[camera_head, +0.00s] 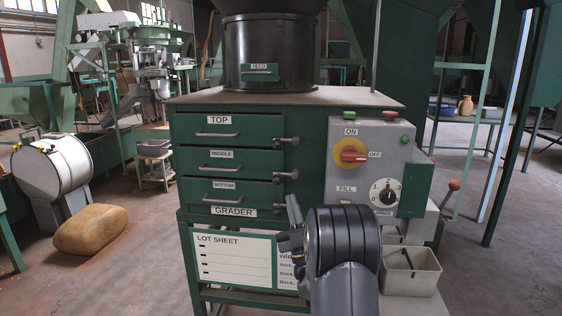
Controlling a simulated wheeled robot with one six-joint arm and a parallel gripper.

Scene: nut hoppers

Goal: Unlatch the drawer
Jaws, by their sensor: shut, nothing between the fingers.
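A green grader cabinet (188,150) carries three drawers labelled TOP (240,134), MIDDLE (230,165) and BOTTOM (235,193), stacked one above another. All look pushed in, each with a bar handle. A small latch with a dark knob (290,140) sits at the right edge of the top drawer. Another latch (288,175) sits between the middle and bottom drawers' right ends. Any latch lower down is hidden behind my gripper (287,232). My gripper is shut and empty, in front of the cabinet's lower right, below the visible latches. I cannot tell if it touches anything.
A grey control box (365,165) with a red-yellow switch and dial stands right of the drawers. A grey bin (410,275) sits below it. A lot sheet board (235,262) hangs under the drawers. A sack (90,230) lies on the floor at left.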

